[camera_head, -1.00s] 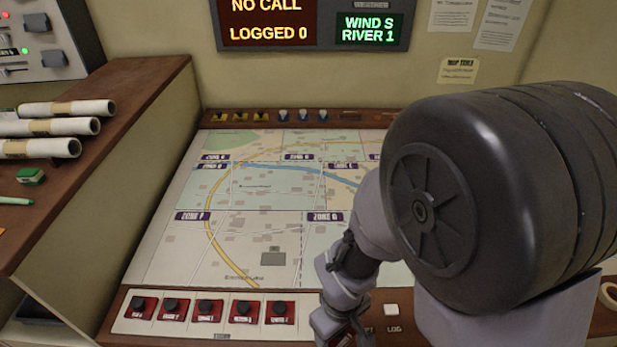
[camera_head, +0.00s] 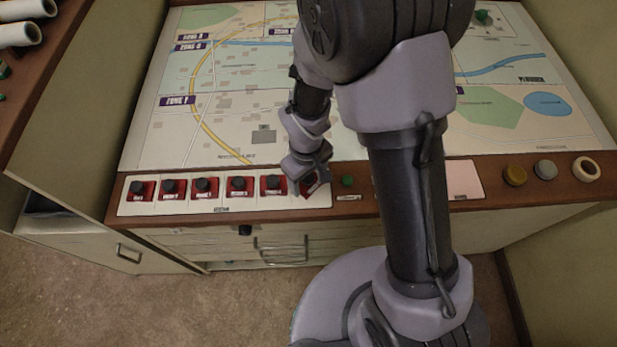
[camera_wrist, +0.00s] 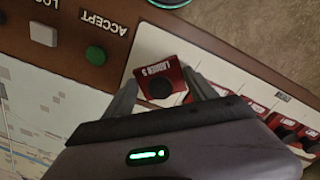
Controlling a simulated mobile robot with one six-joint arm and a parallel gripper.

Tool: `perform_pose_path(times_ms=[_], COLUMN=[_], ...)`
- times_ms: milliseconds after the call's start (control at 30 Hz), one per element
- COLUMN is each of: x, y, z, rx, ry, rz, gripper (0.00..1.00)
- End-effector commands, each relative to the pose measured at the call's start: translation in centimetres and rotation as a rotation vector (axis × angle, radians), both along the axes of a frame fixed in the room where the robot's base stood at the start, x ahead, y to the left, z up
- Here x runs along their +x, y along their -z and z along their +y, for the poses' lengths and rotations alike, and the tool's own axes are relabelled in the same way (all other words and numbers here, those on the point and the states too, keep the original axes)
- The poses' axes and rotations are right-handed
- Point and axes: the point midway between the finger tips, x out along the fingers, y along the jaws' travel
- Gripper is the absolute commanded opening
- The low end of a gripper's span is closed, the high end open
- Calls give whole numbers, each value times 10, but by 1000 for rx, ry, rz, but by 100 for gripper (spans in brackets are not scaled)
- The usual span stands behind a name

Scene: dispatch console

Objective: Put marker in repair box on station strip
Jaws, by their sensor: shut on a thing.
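My gripper (camera_head: 309,178) is at the right end of the white station strip (camera_head: 222,208), at the console's front edge. In the wrist view its fingers (camera_wrist: 160,92) are shut on a red marker (camera_wrist: 158,86) with a black round knob and a label that seems to read LADDER 5. The marker sits turned at an angle over the strip's white end cell (camera_wrist: 155,45). I cannot tell whether it touches the surface. Several similar red markers (camera_head: 204,186) stand in a row left of it. I cannot read which box is the repair box.
A green button (camera_head: 347,181) by the ACCEPT label is just right of the strip. A pink pad (camera_head: 464,180) and round knobs (camera_head: 515,175) are farther right. The map table (camera_head: 240,110) lies behind. Drawers with a handle (camera_head: 281,250) are below the front edge.

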Motion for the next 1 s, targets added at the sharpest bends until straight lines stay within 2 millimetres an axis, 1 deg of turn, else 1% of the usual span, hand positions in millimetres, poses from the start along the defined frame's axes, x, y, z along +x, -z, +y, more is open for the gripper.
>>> perform_pose_path(times_ms=[33, 67, 100, 367, 467, 567, 600, 700, 800, 900, 1000], x=[0, 0, 0, 0, 0, 0, 0, -1, -1, -2, -2], y=[3, 3, 2, 1, -8, -32, -45, -75, -99, -115, -126], z=[0, 0, 0, 0, 0, 1, 1, 2, 3, 3, 2], rx=[0, 0, 0, 0, 1, 1, 1, 1, 1, 1, 3], ry=[0, 0, 0, 0, 0, 0, 1, 1, 0, 0, 11], rz=[0, 0, 0, 0, -1, -3, -4, -4, -3, -1, -6], gripper=[24, 70, 76, 76, 76, 76, 76, 76, 76, 76, 76])
